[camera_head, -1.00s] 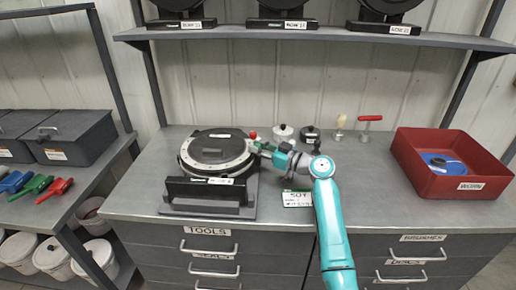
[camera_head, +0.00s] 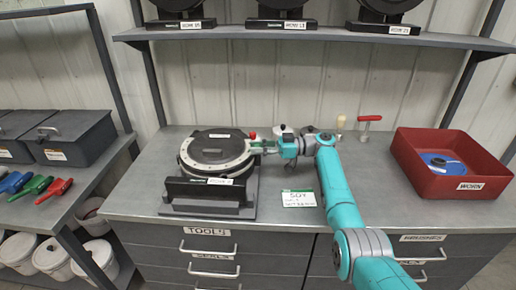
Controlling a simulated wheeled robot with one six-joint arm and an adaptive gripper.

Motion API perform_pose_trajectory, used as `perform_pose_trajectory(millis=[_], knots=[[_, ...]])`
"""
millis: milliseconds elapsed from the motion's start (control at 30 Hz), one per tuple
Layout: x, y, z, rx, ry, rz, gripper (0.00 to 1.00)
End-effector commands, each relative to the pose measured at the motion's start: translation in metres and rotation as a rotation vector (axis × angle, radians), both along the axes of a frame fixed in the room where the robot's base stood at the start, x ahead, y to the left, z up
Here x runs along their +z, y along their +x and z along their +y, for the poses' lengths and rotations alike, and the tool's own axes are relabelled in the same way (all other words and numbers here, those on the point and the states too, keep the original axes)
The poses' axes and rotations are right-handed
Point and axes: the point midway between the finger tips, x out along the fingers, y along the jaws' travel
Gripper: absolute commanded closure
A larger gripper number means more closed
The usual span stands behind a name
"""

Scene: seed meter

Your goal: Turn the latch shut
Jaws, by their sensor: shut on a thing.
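The seed meter (camera_head: 216,150) is a round black and white housing on a dark stand at the left of the bench. The latch shows as a small green part (camera_head: 262,145) at the housing's right rim, with a red knob (camera_head: 252,136) just behind it. My gripper (camera_head: 266,146) reaches in from the right, level with the rim, and is shut on the latch. Its fingers hide part of the latch, so its exact angle is hard to tell.
A paper card (camera_head: 298,198) lies in front of my arm. A red bin (camera_head: 450,183) holding a blue disc stands at the right.

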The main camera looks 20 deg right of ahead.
Motion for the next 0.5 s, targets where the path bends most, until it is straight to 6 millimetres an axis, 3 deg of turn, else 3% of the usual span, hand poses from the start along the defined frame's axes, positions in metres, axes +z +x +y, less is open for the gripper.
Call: perform_pose_trajectory(millis=[500], knots=[[-0.0035,-0.0016,0.0033,0.074,-0.002,0.005,1.0]])
